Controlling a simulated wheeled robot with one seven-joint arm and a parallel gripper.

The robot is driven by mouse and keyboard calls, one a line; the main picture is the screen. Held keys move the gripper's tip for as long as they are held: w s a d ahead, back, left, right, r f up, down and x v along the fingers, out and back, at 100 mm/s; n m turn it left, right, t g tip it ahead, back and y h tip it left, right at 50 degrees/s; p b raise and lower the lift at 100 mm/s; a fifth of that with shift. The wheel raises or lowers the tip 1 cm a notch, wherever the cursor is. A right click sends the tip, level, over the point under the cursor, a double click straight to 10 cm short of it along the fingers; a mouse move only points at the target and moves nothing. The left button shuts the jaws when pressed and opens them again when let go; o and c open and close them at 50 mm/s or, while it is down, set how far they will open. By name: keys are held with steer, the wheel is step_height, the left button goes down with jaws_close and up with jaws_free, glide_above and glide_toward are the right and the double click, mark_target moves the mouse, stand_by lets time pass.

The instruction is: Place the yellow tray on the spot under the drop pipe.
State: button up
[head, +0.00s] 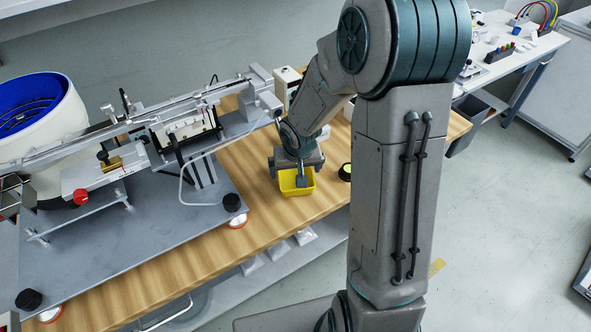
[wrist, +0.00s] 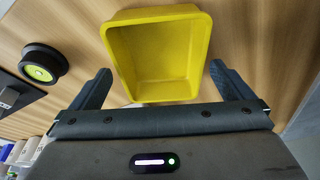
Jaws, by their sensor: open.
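The yellow tray (head: 296,190) stands on the wooden table, right of the grey machine plate. It is an empty, open-topped box in the wrist view (wrist: 160,93). My gripper (head: 290,172) is above and around it, pointing down. In the wrist view my gripper (wrist: 160,70) is open, with one finger on each side of the tray's near part. Gaps show between the fingers and the walls. A thin bent pipe (head: 183,178) hangs at the machine's right side; I cannot tell whether it is the drop pipe. The spot under the drop pipe cannot be made out.
The screw-feeding machine's grey plate (head: 150,225) fills the table's left part, with a white-and-blue bowl (head: 70,120) on it. A black round knob (head: 232,202) sits at its right corner. A black-and-yellow disc (wrist: 42,63) lies left of the tray in the wrist view. Bare wood (head: 265,215) lies in front.

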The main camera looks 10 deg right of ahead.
steer(key=p+v, duration=0.2)
steer(key=v, duration=0.9)
steer(key=s+r, duration=0.4)
steer(key=s, duration=0.4)
steer(key=s+r, duration=0.5)
steer(key=s, duration=0.4)
steer(key=shift+d+n+g, duration=0.2)
steer(key=shift+n+g, duration=0.2)
steer(key=shift+w, duration=0.1)
